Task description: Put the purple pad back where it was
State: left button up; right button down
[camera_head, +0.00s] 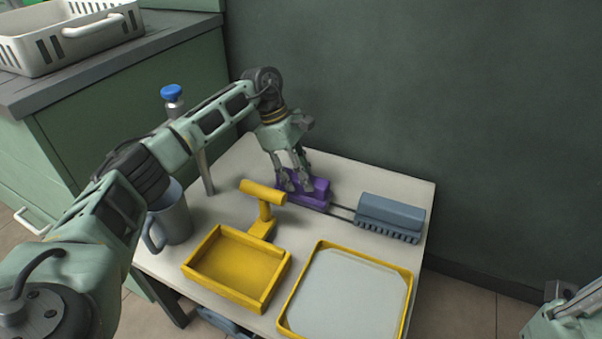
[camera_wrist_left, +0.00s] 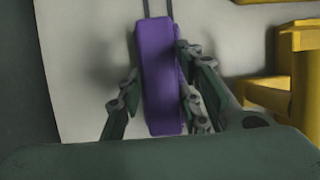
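The purple pad (camera_head: 318,190) is a long block at the left end of two thin rails on the pale table. It also shows upright in the middle of the left wrist view (camera_wrist_left: 159,75), with the rails running from its top end. My left gripper (camera_head: 296,187) reaches down over the pad. In the left wrist view its fingers (camera_wrist_left: 160,88) stand along both long sides, very close to the pad; whether they press on it I cannot tell. A part of my right arm or gripper (camera_head: 570,312) shows at the lower right edge, its fingers unclear.
A blue-grey block with a toothed edge (camera_head: 391,215) sits at the rails' other end. A yellow post with a handle (camera_head: 264,207), a yellow tray (camera_head: 226,287), a yellow-rimmed pale tray (camera_head: 409,290) and a grey mug (camera_head: 172,222) crowd the front. A blue-capped post (camera_head: 206,172) stands left.

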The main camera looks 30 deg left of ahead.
pick_arm(q)
jog(key=o, duration=0.3)
jog(key=shift+o, duration=0.2)
